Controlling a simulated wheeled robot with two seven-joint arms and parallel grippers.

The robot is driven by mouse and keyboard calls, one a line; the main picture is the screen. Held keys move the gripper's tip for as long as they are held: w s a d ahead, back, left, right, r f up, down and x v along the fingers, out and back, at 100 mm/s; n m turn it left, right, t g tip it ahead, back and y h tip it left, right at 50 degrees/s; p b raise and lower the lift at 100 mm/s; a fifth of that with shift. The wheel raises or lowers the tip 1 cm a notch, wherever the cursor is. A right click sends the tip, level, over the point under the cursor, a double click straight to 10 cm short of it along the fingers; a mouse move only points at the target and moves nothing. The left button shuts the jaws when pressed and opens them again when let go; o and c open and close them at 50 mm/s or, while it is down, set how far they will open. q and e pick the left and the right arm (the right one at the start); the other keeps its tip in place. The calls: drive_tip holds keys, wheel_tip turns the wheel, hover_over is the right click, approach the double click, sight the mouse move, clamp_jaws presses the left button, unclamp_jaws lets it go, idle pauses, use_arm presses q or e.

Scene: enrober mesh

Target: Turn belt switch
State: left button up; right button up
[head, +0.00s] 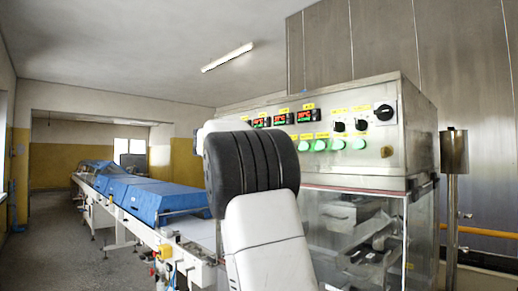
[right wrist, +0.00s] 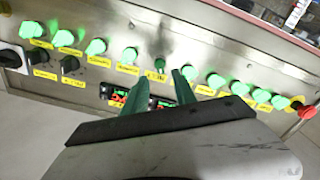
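The steel control panel (head: 325,137) faces me in the head view, with two small black switches (head: 339,127) and a larger black rotary switch (head: 384,112). The yellow labels are too small to read, so I cannot tell which one is the belt switch. The panel shows inverted in the right wrist view, with black switches (right wrist: 69,64) at the left and a small dark green knob (right wrist: 160,63) near the middle. My right gripper (right wrist: 160,80) is open, its two green-looking fingers apart below that knob. Contact cannot be judged. My left gripper is out of view.
Green buttons (head: 338,144) and red displays (head: 306,116) share the panel. A red emergency button (right wrist: 306,109) is at its right in the wrist view. A conveyor with blue covers (head: 150,197) runs left. A steel post (head: 453,200) stands right. My arm hides part of the panel.

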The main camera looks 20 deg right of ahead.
drive_tip(key=x, duration=0.6)
drive_tip(key=shift+d, duration=0.25)
drive_tip(key=shift+f, duration=0.1)
clamp_jaws()
